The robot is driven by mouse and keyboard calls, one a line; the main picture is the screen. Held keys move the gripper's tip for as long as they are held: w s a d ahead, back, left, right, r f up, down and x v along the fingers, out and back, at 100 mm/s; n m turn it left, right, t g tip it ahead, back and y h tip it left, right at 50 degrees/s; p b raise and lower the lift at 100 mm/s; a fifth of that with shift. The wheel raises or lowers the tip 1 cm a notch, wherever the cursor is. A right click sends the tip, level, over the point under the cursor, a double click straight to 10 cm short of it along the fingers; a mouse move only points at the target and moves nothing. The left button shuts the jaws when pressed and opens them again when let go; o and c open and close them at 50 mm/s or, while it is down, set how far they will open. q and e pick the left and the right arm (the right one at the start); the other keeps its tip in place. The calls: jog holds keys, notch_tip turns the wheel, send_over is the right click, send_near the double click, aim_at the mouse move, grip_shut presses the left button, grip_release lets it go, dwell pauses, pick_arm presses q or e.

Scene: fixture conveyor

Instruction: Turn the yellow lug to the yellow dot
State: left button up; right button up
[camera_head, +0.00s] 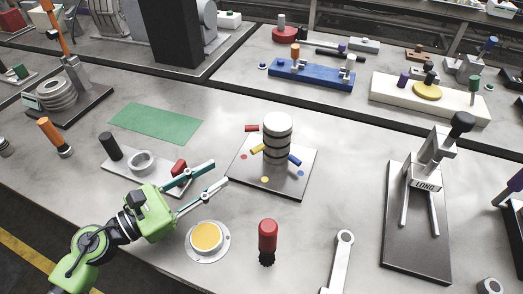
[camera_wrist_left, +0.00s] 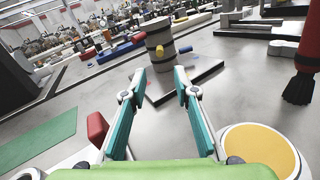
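A silver column (camera_head: 277,128) with black rings stands upright on a grey square plate (camera_head: 268,188). The yellow lug (camera_head: 257,149) sticks out of it to the left and slightly down. The yellow dot (camera_head: 265,180) lies on the plate in front, further round to the right than the lug. In the left wrist view the yellow lug (camera_wrist_left: 160,50) points toward the camera. My left gripper (camera_head: 220,172) is open and empty, its fingertips near the plate's left edge, apart from the lug. It also shows in the left wrist view (camera_wrist_left: 160,80). My right gripper is out of view.
A red lug (camera_head: 251,128) and a blue lug (camera_head: 295,161) also stick out of the column. A yellow button (camera_head: 206,237) and a red-handled brush (camera_head: 268,237) stand in front. A toggle clamp (camera_head: 425,180) stands at right. A green mat (camera_head: 157,123) lies behind left.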

aim_at(256, 148)
pick_arm(q)
jog(key=p+x, duration=0.1)
jog(key=x, duration=0.1)
jog(key=r+p+x, duration=0.1)
jog(key=x, duration=0.1)
jog(key=shift+w+d, duration=0.1)
jog(key=shift+w, duration=0.1)
jog(key=p+x, duration=0.1)
jog(key=x, duration=0.2)
jog(key=p+x, duration=0.1)
jog(key=x, duration=0.3)
jog(key=shift+d+f, duration=0.2)
jog(key=shift+f, duration=0.05)
jog(key=shift+w+d+f, duration=0.15)
jog(key=shift+w+d, duration=0.2)
jog(key=shift+d, duration=0.1)
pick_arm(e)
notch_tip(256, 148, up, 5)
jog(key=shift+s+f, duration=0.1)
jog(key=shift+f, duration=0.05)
pick_arm(q)
grip_shut()
